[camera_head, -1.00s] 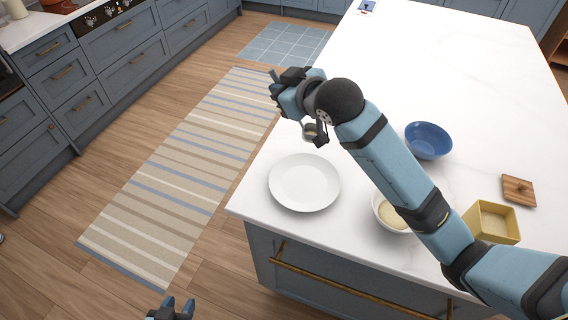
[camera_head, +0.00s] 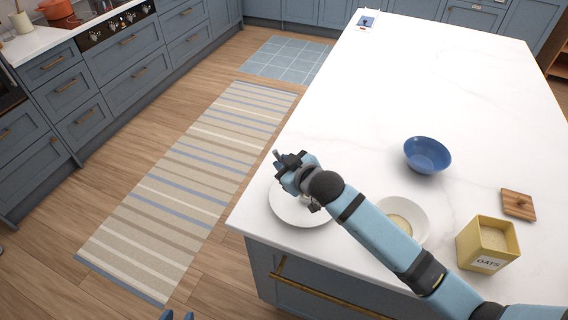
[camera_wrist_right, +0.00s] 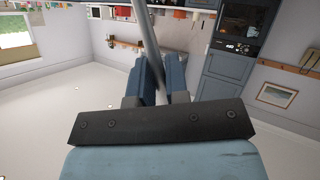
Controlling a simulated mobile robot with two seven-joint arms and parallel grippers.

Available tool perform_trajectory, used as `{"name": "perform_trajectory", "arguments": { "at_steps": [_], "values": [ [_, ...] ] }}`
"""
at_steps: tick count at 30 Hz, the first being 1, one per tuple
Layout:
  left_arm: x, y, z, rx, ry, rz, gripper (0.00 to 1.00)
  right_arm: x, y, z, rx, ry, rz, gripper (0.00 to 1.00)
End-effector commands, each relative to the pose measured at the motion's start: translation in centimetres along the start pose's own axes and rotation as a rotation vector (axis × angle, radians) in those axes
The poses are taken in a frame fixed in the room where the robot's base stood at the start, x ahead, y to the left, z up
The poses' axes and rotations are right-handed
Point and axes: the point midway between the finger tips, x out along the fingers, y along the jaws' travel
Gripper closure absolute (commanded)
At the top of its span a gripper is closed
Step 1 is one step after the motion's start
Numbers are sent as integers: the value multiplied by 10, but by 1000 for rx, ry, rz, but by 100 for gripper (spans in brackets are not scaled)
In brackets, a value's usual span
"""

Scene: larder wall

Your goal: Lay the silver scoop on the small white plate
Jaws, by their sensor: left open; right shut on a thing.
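The small white plate (camera_head: 292,214) lies on the white counter near its front left corner, partly hidden by my right arm. My right gripper (camera_head: 284,163) is over the plate's far side. In the right wrist view its blue fingers (camera_wrist_right: 162,75) are shut on the silver scoop (camera_wrist_right: 146,42), whose grey handle sticks up between them. In the head view the scoop is mostly hidden behind the gripper, so I cannot tell whether it touches the plate. My left gripper (camera_head: 178,316) is open and empty at the bottom edge, low beside the counter, only its fingertips showing.
A white bowl (camera_head: 418,213) with pale contents stands right of the plate, partly behind my right arm. A yellow oats box (camera_head: 487,263), a wooden lid (camera_head: 518,204) and a blue bowl (camera_head: 427,155) stand farther right.

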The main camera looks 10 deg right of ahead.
Motion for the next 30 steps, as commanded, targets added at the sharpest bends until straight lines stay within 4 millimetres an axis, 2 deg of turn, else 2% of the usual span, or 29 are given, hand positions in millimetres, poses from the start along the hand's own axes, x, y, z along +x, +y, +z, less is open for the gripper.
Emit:
{"name": "perform_trajectory", "arguments": {
  "at_steps": [11,12,15,25,30],
  "values": [
    [0,0,3,0,-4,-1,57,2,-1,4,0,0,0,100],
    [0,0,3,0,-4,-1,57,2,-1,4,0,0,0,78],
    [0,0,3,-1,-5,-1,57,1,-1,3,0,0,0,60],
    [0,0,2,-1,-5,-1,57,-1,0,0,0,1,0,60],
    [2,0,4,-1,-4,-1,57,-26,-1,2,-1,0,-1,60]
  ]
}}
